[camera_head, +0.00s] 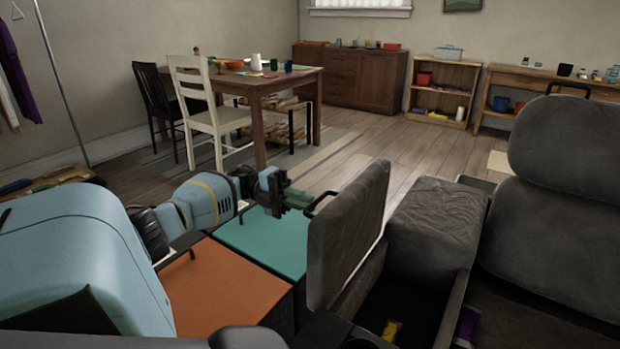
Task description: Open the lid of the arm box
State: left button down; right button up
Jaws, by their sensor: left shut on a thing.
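The arm box (415,307) is the dark compartment in the arm of the grey sofa. Its grey padded lid (350,238) stands raised, nearly upright, on the left side of the opening. A black handle (319,202) is on the lid's left face. My left arm reaches in from the left, and its gripper (299,198) is shut on the handle, with greenish fingers. The exact contact at the fingertips is small and hard to make out. A yellow item (391,329) lies inside the open box. My right gripper does not show.
An orange-topped box (222,287) and a teal-topped box (264,240) stand below my left arm. The sofa seat back (565,150) rises at the right. A dining table (258,84) and white chair (213,115) stand farther back. Wooden floor is clear beyond the lid.

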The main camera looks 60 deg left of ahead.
pick_arm(q)
jog(key=shift+s+f, duration=0.1)
jog(key=shift+f, duration=0.35)
jog(key=c, duration=1.5)
grip_release()
jog(key=shift+r, duration=0.1)
jog(key=b+v, duration=0.3)
jog(key=v, duration=0.4)
jog(key=shift+s+a, duration=0.1)
jog(key=shift+a, duration=0.25)
